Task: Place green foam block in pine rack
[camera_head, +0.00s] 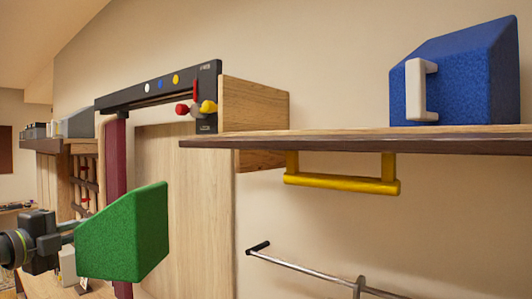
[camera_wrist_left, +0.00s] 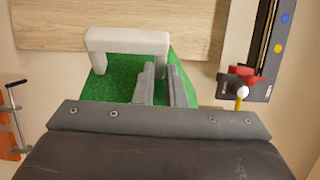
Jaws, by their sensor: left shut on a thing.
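The green foam block (camera_head: 125,232) is a slanted wedge in the lower left of the head view, held in the air. My left gripper (camera_head: 72,232) comes in from the left and is shut on it. In the left wrist view, the green foam block (camera_wrist_left: 122,84) has a white handle (camera_wrist_left: 127,42), and the fingers of my left gripper (camera_wrist_left: 165,84) are at the handle's right leg. A wooden shelf (camera_head: 350,134), apparently the pine rack, is to the right and higher than the block. My right gripper is out of view.
A blue block (camera_head: 465,75) with a white handle stands on the shelf's right part. A yellow bar (camera_head: 340,183) hangs under the shelf. A black rail (camera_head: 160,87) with coloured knobs is at the shelf's left end. A metal rod (camera_head: 305,271) sits lower right. The shelf's middle looks clear.

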